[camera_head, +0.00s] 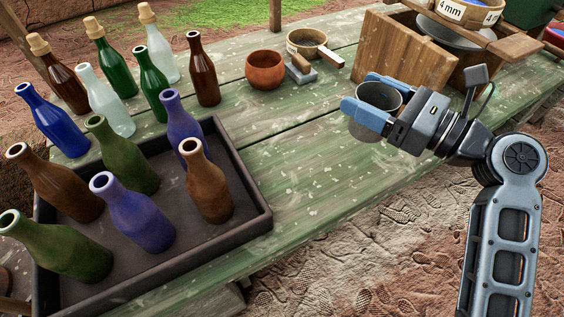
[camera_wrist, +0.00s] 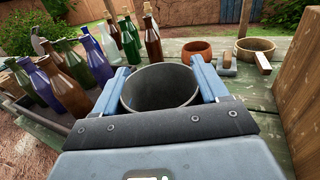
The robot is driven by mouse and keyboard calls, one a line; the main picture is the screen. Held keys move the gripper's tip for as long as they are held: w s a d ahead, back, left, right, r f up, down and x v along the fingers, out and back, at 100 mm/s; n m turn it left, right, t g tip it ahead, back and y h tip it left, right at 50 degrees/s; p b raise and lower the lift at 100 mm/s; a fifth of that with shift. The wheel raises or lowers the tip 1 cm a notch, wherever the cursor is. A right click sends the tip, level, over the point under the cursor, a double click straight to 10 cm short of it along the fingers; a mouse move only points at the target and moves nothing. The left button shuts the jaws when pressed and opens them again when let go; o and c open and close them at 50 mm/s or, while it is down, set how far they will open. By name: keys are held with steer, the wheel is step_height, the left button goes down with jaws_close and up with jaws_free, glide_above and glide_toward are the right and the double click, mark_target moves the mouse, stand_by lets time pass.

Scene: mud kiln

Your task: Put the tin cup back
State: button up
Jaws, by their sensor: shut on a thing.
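The tin cup (camera_head: 378,97) is a grey metal cup, held upright with its open mouth facing up. My gripper (camera_head: 362,97) is shut on it, with one blue finger on each side of the cup. The cup is above the front edge of the green table, on the right side in the head view. In the wrist view the cup (camera_wrist: 160,88) sits between the two fingers (camera_wrist: 163,82), and its inside looks empty. The cup's lower part is partly hidden by the near finger and the gripper body.
A dark tray (camera_head: 258,219) with several bottles fills the table's left front. More bottles stand behind it. A clay bowl (camera_head: 265,70), a sieve (camera_head: 306,43) and a small brush-like block (camera_head: 299,69) are at the back. A wooden box (camera_head: 405,52) stands beyond the gripper. The table's middle is clear.

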steer(key=shift+s+a+f+b, duration=0.25)
steer(key=shift+a+f, duration=1.55)
steer(key=shift+a, duration=0.2)
steer(key=shift+s+a+f+b, duration=0.25)
steer(key=shift+s+a+f, duration=0.05)
steer(key=shift+a+f, duration=1.6)
steer(key=shift+s+a+f+b, duration=0.25)
steer(key=shift+a+f, duration=1.45)
steer(key=shift+a, duration=0.4)
steer(key=shift+f, duration=0.25)
steer(key=o, duration=1)
steer(key=shift+r, duration=0.1)
steer(key=shift+r, duration=0.2)
steer(key=v, duration=1.2)
steer(key=shift+d, duration=0.1)
